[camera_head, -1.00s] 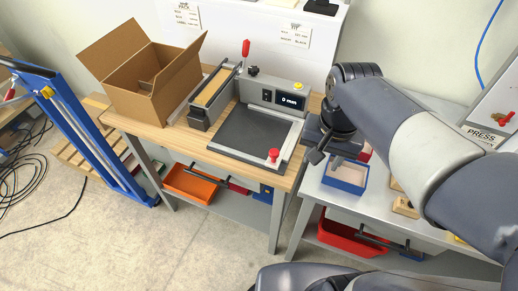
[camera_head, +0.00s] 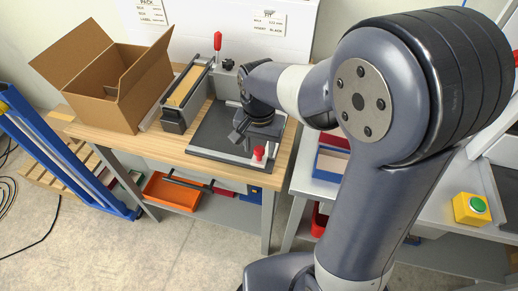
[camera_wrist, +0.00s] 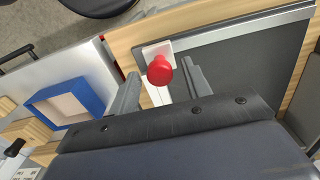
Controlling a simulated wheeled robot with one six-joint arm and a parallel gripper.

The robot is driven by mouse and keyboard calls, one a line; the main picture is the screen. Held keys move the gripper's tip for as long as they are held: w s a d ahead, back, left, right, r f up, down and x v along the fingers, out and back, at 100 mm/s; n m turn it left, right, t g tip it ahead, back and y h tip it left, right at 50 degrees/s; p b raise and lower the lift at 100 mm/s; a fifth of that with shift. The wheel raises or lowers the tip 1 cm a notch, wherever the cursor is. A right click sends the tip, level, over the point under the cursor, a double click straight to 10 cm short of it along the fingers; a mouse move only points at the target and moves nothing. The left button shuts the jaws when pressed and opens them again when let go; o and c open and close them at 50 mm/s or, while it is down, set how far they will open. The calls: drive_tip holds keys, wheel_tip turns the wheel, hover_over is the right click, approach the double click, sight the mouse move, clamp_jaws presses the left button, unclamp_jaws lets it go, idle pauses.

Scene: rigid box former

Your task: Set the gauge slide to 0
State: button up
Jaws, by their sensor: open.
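The gauge slide shows as a red knob (camera_head: 259,153) on a pale strip at the front right corner of the machine's dark plate (camera_head: 212,136). In the wrist view the red knob (camera_wrist: 160,71) stands on a white block and appears between my two fingers, with space on both sides. My gripper (camera_head: 237,132) is open over the right part of the plate, just behind and left of the knob in the head view. It also shows in the wrist view (camera_wrist: 160,80), empty. I cannot tell its height over the knob. My arm hides the machine's display.
An open cardboard box (camera_head: 115,85) stands at the left of the wooden bench. A red-handled clamp (camera_head: 217,42) rises behind the plate. A blue-edged tray (camera_head: 331,160) and a green button on a yellow box (camera_head: 471,208) are on the right bench.

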drive_tip(key=shift+f, duration=0.95)
drive_tip(key=shift+c, duration=0.3)
clamp_jaws()
